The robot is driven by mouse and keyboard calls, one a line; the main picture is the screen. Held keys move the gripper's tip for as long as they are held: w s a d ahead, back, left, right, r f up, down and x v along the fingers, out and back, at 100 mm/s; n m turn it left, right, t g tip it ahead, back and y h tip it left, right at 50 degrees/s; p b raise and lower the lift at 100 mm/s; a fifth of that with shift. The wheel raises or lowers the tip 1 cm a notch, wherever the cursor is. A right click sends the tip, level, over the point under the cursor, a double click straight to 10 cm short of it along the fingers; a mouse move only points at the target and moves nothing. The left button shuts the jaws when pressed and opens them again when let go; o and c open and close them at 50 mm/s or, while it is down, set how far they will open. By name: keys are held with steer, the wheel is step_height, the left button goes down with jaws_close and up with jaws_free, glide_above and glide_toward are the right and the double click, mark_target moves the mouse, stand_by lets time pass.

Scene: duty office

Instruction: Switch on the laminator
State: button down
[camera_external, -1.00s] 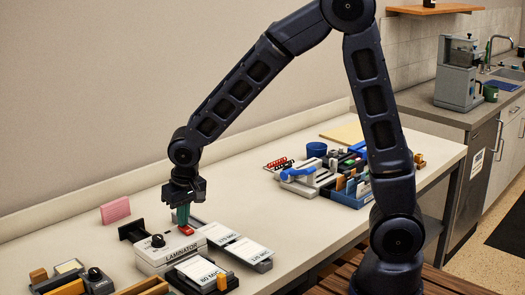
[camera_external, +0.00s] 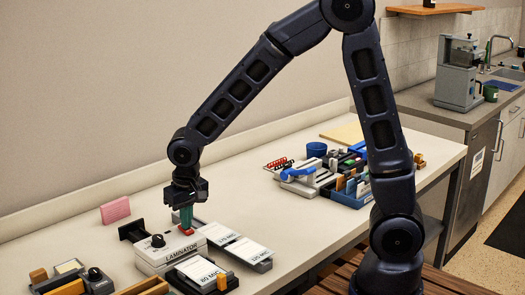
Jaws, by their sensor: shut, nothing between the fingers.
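The laminator (camera_external: 160,257) is a low white machine with a name label on its front. It stands on the white desk at the lower left. A black knob (camera_external: 158,240) sits on its top. A red switch (camera_external: 187,231) shows at the right end of its top. My gripper (camera_external: 186,222) points straight down with greenish fingers, shut and empty. Its fingertips are at the red switch and seem to touch it. The fingertips partly cover the switch, so I cannot tell its position.
Labelled pouch trays (camera_external: 250,252) stand right of and in front of the laminator. A pink block (camera_external: 115,210) stands behind it to the left. A blue organiser tray (camera_external: 345,199) with stationery is further right. The desk between is clear.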

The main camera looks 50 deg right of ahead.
mark_target(189, 231)
steer(key=shift+r, duration=0.2)
step_height(189, 231, up, 14)
steer(key=s, duration=0.2)
steer(key=shift+s+f, duration=0.25)
steer(key=shift+w, duration=0.1)
stand_by(0.5)
steer(key=shift+w+a+r+t, duration=0.15)
steer(key=shift+w+t, duration=0.25)
steer(key=shift+w, duration=0.2)
steer(key=f, duration=0.4)
steer(key=w+f, duration=0.1)
steer(key=f, duration=0.4)
steer(key=w+f, duration=0.1)
steer(key=f, duration=0.3)
steer(key=shift+w+f, duration=0.2)
steer(key=shift+f, duration=0.2)
steer(key=shift+w+f, duration=0.1)
